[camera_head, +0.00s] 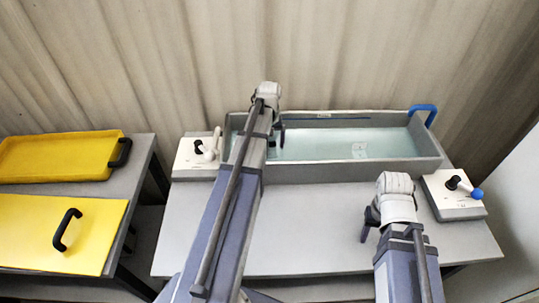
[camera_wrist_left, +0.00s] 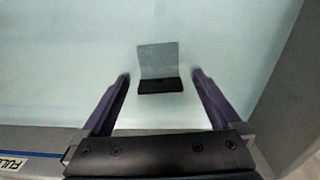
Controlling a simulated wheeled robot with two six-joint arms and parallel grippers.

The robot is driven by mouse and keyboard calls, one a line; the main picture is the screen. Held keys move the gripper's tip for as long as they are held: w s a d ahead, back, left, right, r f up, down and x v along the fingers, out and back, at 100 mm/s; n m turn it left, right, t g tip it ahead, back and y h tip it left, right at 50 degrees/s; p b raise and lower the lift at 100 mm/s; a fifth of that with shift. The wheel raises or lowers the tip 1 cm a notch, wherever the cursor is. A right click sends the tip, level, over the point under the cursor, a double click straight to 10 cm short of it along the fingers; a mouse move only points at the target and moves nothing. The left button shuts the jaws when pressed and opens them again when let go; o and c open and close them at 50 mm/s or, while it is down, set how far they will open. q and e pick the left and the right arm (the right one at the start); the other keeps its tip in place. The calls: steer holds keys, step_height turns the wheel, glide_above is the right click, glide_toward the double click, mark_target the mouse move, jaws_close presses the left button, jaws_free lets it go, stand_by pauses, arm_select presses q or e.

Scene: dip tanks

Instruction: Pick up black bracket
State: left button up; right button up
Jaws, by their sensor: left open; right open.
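The black bracket (camera_wrist_left: 160,86) shows in the left wrist view in the pale liquid of the grey tank (camera_head: 345,171). Its near part is black; its far part looks pale grey-green. I cannot make it out in the head view, where my left arm covers part of the tank. My left gripper (camera_wrist_left: 160,76) is open, with one finger on each side of the bracket and clear gaps between. Whether the fingertips are level with it is unclear. In the head view the left gripper (camera_head: 280,136) reaches over the tank's left part. My right gripper (camera_head: 369,224) is open and empty above the bench.
A blue handle (camera_head: 425,113) stands at the tank's right end. Control boxes sit left (camera_head: 193,163) and right (camera_head: 452,199) of it, both with levers. A yellow tray (camera_head: 55,158) and a yellow panel (camera_head: 95,215) with black handles are on the left table. The bench front (camera_head: 310,225) is clear.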

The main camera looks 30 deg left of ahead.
arm_select(q)
jaws_close()
stand_by(0.8)
